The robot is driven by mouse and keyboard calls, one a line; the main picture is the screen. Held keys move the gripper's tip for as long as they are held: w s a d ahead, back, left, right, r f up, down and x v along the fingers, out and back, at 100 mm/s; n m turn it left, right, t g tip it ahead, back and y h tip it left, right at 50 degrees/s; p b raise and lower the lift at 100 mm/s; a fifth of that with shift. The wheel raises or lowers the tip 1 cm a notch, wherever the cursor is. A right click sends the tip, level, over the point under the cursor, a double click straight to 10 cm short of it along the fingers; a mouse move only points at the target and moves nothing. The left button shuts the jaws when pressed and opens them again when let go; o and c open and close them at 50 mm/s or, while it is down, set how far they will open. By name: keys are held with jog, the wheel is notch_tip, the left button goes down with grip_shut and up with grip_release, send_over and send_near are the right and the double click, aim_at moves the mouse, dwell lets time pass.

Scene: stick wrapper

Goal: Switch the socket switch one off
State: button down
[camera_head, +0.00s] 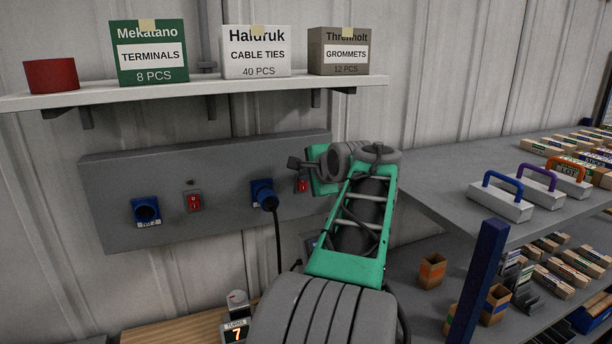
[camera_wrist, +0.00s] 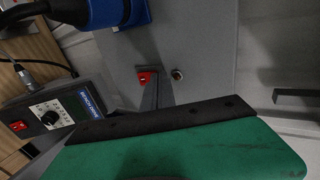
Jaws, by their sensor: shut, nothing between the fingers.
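A grey socket panel (camera_head: 120,180) is mounted on the wall. Its right red switch (camera_head: 302,186) sits beside a blue socket with a plug in it (camera_head: 265,194). This switch also shows in the wrist view (camera_wrist: 144,76), with the blue plug (camera_wrist: 95,14) above left. My gripper (camera_head: 293,163) is shut and empty, close to this switch. In the wrist view its dark fingers (camera_wrist: 155,92) overlap the lower part of the switch; I cannot tell whether they touch it. The left red switch (camera_head: 195,201) stands beside an empty blue socket (camera_head: 146,210) labelled NO 2.
A shelf (camera_head: 200,89) with boxes hangs above the panel. A black cable runs down from the plug. A grey shelf unit (camera_head: 440,187) with tools and boxes is at the right.

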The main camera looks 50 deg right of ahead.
jog(key=v, duration=1.3)
jog(key=shift+r+b, duration=0.4)
jog(key=shift+s+a, duration=0.1)
jog(key=shift+s, duration=0.05)
